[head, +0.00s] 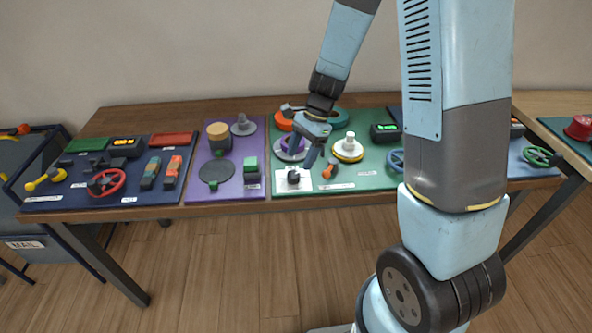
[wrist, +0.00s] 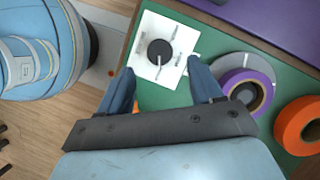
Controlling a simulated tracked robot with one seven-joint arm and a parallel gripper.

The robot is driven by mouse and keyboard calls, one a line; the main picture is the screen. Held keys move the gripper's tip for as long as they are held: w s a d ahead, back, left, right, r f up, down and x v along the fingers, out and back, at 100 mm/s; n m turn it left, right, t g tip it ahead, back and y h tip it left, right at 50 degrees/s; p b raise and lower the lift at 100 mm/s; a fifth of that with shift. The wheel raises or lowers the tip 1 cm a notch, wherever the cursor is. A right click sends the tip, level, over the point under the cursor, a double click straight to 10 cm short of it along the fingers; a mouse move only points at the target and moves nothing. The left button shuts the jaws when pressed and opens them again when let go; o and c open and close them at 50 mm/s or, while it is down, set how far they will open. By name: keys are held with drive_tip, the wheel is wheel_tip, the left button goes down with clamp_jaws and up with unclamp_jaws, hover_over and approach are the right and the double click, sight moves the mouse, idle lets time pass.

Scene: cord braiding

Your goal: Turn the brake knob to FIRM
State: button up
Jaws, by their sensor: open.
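The brake knob (wrist: 160,51) is a round black knob with a pale mark, on a white plate (wrist: 150,75) with small printed labels that I cannot read. In the head view the dark knob (head: 293,177) and its white plate (head: 282,187) are at the front left corner of the green panel. My gripper (wrist: 161,69) is open and empty. In the wrist view its fingertips are spread to either side of a spot just below the knob. In the head view my gripper (head: 301,163) hangs above the plate. I cannot tell its exact height over the knob.
On the green panel, a purple spool (wrist: 248,90) on a grey disc and an orange spool (wrist: 298,126) are close to my gripper. A yellow-and-white spool (head: 348,148) and an orange lever (head: 328,172) are right of the knob. A purple panel (head: 229,188) is to the left.

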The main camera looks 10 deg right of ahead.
sight(294, 173)
drive_tip(key=x, duration=0.5)
drive_tip(key=shift+a+f, duration=0.1)
drive_tip(key=shift+f, duration=0.25)
drive_tip(key=shift+c, duration=0.5)
drive_tip(key=c, duration=0.9)
drive_tip(key=shift+c, duration=0.3)
